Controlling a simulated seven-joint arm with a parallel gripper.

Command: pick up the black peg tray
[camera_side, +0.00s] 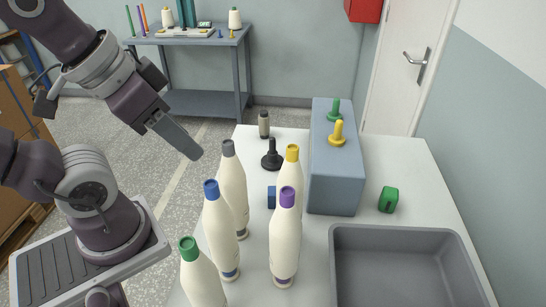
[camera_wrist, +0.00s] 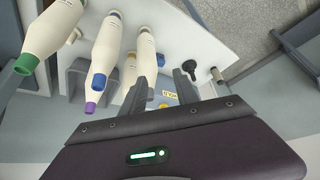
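A black peg (camera_side: 272,159) with a round flat base and a knob on top stands upright on the white table, left of the grey-blue block. It also shows in the wrist view (camera_wrist: 188,69), just beyond my right finger. No separate black tray is visible. The grey-blue block (camera_side: 336,180) carries a green peg (camera_side: 334,111) and a yellow peg (camera_side: 338,133) on top. My gripper (camera_side: 189,151) is in the air left of the table, apart from the black peg. In the wrist view its fingers (camera_wrist: 166,82) are spread with nothing visibly held between them.
Several cream bottles with coloured caps, such as the grey-capped one (camera_side: 232,188), stand in front of the black peg. A small bobbin (camera_side: 264,124) is behind it. A grey bin (camera_side: 345,229) is at the front right. A green block (camera_side: 388,199) lies right of the grey-blue block.

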